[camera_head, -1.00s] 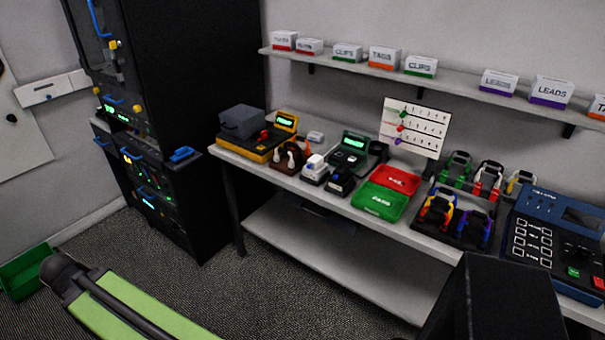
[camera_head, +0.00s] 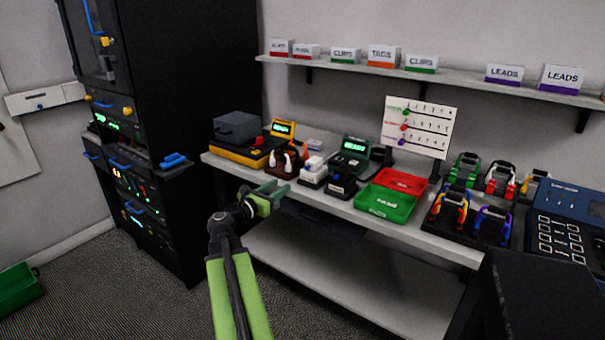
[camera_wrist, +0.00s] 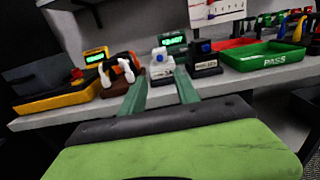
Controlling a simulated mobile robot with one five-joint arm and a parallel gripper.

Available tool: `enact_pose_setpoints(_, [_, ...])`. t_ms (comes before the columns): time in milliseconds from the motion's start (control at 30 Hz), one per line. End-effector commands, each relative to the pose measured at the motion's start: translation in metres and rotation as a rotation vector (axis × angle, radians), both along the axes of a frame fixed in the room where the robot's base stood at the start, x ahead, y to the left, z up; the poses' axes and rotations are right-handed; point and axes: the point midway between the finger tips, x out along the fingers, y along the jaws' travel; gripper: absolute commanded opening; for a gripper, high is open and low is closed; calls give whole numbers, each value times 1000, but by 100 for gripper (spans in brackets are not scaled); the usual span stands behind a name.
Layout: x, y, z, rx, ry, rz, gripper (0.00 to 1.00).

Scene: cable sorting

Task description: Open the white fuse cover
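A small white block (camera_head: 312,172) with a white raised top stands on the bench's front part; I take it for the white fuse cover. It also shows in the wrist view (camera_wrist: 161,66), with a blue spot on its top, beyond and between my fingertips. It looks shut, but it is too small to be sure. My gripper (camera_head: 281,188) is in front of the bench edge, left of and short of the white block. In the wrist view its two green fingers (camera_wrist: 161,80) are apart with nothing between them.
A similar black block (camera_head: 342,184) stands just right of the white one. A brown stand with white-handled tools (camera_head: 287,161) is to its left. A green tray (camera_head: 386,203) and a red tray (camera_head: 400,181) lie further right. The bench edge is close under my gripper.

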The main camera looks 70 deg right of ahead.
Motion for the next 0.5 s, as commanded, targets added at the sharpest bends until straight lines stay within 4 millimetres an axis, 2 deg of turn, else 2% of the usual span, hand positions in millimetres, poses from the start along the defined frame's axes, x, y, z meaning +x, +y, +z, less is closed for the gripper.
enact_pose_setpoints(33, [-3,-15,0,0,-1,-4,38])
enact_pose_setpoints(300, [-20,-82,0,0,-2,-3,38])
enact_pose_setpoints(500, [-30,-121,-1,1,-2,0,38])
